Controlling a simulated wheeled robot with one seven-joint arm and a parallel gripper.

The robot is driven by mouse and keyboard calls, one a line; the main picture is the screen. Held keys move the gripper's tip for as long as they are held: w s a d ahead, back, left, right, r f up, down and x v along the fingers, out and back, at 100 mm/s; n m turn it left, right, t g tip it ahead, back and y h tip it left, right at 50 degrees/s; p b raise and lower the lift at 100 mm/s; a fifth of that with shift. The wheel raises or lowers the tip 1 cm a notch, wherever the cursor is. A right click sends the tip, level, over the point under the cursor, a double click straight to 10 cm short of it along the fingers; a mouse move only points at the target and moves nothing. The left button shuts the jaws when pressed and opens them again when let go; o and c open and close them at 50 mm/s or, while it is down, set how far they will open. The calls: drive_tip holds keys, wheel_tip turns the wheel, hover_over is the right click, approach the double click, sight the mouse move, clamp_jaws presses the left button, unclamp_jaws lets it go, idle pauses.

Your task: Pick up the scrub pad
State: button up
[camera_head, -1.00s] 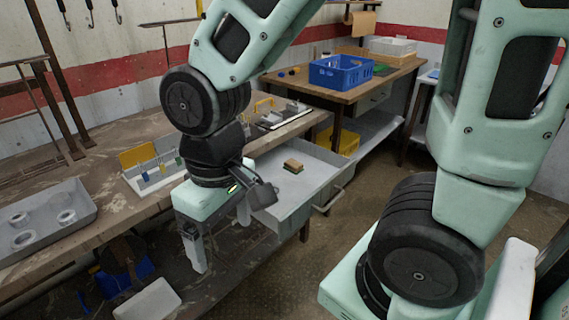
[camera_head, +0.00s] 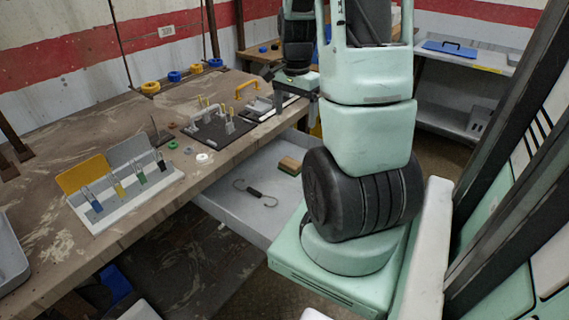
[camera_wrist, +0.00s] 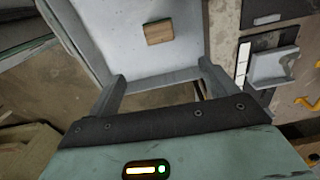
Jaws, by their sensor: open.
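The scrub pad (camera_head: 289,165) is a small block, tan with a dark green layer, lying flat in the open grey drawer (camera_head: 228,194) under the workbench. In the wrist view the pad (camera_wrist: 158,32) shows its tan side, on the pale drawer floor beyond my fingertips. My gripper (camera_wrist: 162,72) is open and empty, its two fingers apart on either side of the drawer's near edge. The pad is ahead of the fingers, roughly centred between them, and not touched.
A dark spring with hooked ends (camera_head: 256,194) lies in the drawer near the pad. The bench top (camera_head: 50,195) carries a padlock rack (camera_head: 126,197), a black board with handles (camera_head: 217,130) and several coloured rings. The drawer's walls stand around the pad.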

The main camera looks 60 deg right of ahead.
hover_over(292, 161)
drive_tip(key=f, duration=1)
drive_tip(key=shift+s+d+f+b, duration=0.1)
drive_tip(key=shift+d+f+b, duration=0.1)
drive_tip(key=shift+b, duration=0.2)
drive_tip(key=shift+a+f, duration=0.15)
drive_tip(key=shift+f, duration=1.25)
drive_tip(key=shift+a+f, duration=0.1)
drive_tip(key=shift+f, duration=1.25)
drive_tip(key=c, duration=1.1)
